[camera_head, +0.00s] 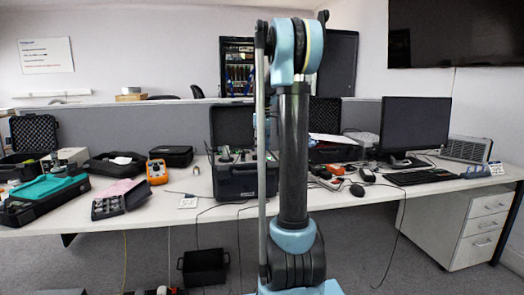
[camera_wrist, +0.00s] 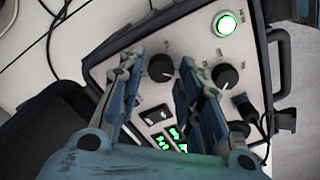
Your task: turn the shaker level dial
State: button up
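The wrist view shows the panel of a dark case (camera_wrist: 97,72) with two black dials. One dial (camera_wrist: 161,69) shows between the two fingertips of my gripper (camera_wrist: 158,64). The other dial (camera_wrist: 226,76) is to the right, outside the right finger. Their labels are too small to read, so I cannot tell which is the shaker level dial. My gripper is open, with a visible gap on either side of the dial between its fingers. In the head view the case (camera_head: 244,183) stands on the desk, partly hidden behind my arm.
A lit green button (camera_wrist: 226,24) and green displays (camera_wrist: 175,138) are on the panel. A plug with a cable (camera_wrist: 243,106) is at its right edge. An orange meter (camera_head: 157,172) is left on the desk; a monitor (camera_head: 414,124) and keyboard (camera_head: 421,176) are right.

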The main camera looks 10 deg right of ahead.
jog(key=shift+f, duration=0.55)
grip_shut()
jog(key=shift+m, duration=0.3)
jog(key=m, duration=1.2)
jog(key=shift+m, duration=0.3)
